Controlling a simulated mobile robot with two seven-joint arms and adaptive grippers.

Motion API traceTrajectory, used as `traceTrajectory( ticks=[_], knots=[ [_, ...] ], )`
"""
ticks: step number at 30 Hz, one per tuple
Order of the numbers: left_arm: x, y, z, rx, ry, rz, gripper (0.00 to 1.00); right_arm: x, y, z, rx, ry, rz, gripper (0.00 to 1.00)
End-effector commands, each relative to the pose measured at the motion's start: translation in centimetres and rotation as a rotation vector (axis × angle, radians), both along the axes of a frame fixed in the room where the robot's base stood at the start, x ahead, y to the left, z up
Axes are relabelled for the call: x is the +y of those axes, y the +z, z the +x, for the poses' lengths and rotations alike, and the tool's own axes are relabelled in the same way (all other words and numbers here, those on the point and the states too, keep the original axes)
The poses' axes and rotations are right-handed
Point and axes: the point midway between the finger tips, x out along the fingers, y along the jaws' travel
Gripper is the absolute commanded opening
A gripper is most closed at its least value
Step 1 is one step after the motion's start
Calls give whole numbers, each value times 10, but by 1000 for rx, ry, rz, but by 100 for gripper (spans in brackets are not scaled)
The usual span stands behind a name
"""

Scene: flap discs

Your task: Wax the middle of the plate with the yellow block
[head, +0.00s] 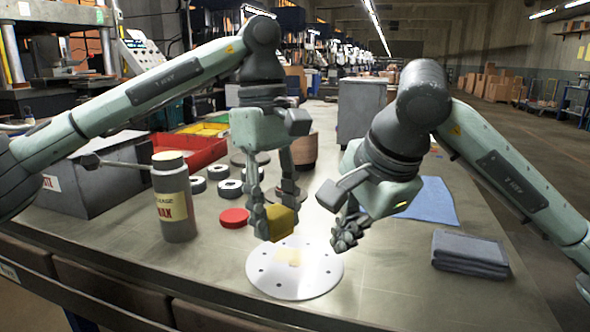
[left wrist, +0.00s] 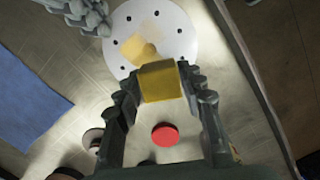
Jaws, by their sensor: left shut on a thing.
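The round white plate (head: 267,282) lies flat on the bench, with small dark holes around it. A pale yellow patch (head: 290,257) marks its middle, and the patch also shows in the left wrist view (left wrist: 132,45). My left gripper (head: 274,222) is shut on the yellow block (head: 283,222), which also shows between the fingers in the left wrist view (left wrist: 161,82). The block is at the plate's far edge in the head view, seemingly just above it. My right gripper (head: 346,232) hangs by the plate's right side; its finger gap is unclear.
A wax jar (head: 174,205) stands left of the plate. A red lid (head: 234,218) lies behind it, near several dark-and-white rings (head: 229,189). A blue cloth (head: 430,203) and folded grey cloth (head: 469,252) lie at right. Red bin (head: 190,152) stands at back left.

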Motion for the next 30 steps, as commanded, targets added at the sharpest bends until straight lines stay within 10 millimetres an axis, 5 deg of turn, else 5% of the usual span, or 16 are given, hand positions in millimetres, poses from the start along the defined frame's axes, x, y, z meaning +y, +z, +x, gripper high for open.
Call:
traceTrajectory(
  ticks=[30],
  knots=[
    [0, 0, 0, 0, 0, 0, 15, 0, -21, 0, 1, 0, 0, 0]
  ],
)
